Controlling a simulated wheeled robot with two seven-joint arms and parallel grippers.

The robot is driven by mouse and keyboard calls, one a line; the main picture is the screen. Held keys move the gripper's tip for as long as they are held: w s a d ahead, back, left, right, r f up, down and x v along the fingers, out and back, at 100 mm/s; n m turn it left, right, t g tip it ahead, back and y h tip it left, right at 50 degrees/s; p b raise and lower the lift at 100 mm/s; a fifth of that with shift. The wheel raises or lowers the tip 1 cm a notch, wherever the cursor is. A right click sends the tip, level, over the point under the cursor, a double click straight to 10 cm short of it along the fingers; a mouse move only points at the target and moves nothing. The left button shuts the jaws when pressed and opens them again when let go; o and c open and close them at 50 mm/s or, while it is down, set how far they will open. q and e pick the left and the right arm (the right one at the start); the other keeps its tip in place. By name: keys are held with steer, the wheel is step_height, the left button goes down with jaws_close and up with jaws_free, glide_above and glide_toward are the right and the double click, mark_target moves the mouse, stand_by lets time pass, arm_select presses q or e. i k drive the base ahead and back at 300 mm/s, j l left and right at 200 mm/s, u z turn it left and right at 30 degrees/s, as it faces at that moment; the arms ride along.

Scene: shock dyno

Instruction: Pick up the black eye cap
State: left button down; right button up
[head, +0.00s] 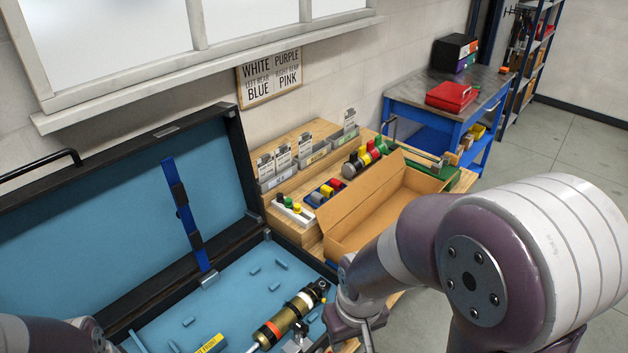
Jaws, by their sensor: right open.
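The case's raised lid (120,195) stands left of the bench. An open cardboard box (375,215) sits right of the tray. A blue workbench (420,95) is farther back.

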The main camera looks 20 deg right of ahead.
mark_target(280, 196)
steer(key=i+l, duration=0.15)
steer(key=l, duration=0.2)
steer(key=i+l, duration=0.1)
steer(key=l, duration=0.2)
steer(key=i+l, duration=0.15)
steer(key=l, duration=0.2)
steer(key=i, duration=0.75)
